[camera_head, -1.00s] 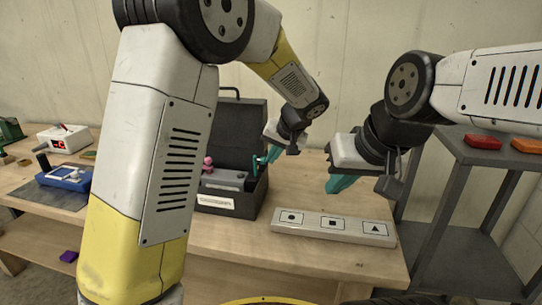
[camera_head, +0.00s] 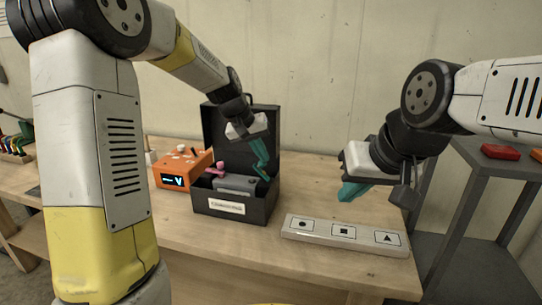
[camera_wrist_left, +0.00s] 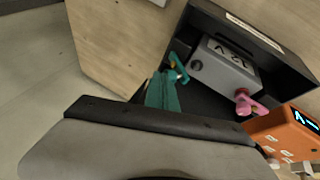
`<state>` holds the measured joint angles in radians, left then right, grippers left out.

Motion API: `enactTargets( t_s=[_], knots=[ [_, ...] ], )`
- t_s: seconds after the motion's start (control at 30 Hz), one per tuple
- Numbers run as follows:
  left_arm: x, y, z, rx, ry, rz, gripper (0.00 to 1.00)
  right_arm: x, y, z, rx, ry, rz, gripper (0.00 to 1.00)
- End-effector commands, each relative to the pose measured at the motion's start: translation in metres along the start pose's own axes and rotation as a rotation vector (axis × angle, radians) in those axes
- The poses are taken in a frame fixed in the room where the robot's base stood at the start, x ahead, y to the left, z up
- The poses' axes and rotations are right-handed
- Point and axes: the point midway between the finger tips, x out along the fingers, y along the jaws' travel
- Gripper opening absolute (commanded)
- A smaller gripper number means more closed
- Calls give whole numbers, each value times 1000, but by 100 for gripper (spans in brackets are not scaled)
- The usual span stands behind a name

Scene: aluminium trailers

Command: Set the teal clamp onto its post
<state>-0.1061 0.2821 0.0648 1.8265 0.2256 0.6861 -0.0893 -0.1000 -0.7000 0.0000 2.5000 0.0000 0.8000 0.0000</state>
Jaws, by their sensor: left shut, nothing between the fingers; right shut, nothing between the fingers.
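A small teal clamp with a gold-coloured part (camera_wrist_left: 179,68) shows in the left wrist view, inside the black case beside one end of a grey block (camera_wrist_left: 222,68). I cannot tell whether it sits on a post. A pink clamp (camera_wrist_left: 244,101) is at the block's other end; it also shows in the head view (camera_head: 216,168). My left gripper (camera_head: 262,172), with teal fingers (camera_wrist_left: 162,93), is shut and empty, pointing down over the right side of the case. In the head view its fingers blend with any teal clamp behind. My right gripper (camera_head: 348,192) is shut and empty above the white panel.
The open black case (camera_head: 235,207) stands on the wooden bench (camera_head: 190,235), lid upright behind. An orange meter (camera_head: 178,168) stands left of it. A white panel with circle, square and triangle marks (camera_head: 318,235) lies right. A grey shelf (camera_head: 470,155) stands far right.

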Motion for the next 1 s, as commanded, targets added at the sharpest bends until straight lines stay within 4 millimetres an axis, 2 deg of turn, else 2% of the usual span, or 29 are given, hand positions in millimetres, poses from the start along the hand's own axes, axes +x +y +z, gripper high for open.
enactTargets(
  t_s=[0.03,0.57,1.0],
  knots=[
    [0,-9,-1,-29,-5,38,0,0,0,0,0,0,0,0],
    [6,-52,-4,-217,-62,486,0,0,0,0,0,0,0,0],
    [-2,-46,-6,-203,-60,473,0,0,0,0,0,0,0,0]
  ],
)
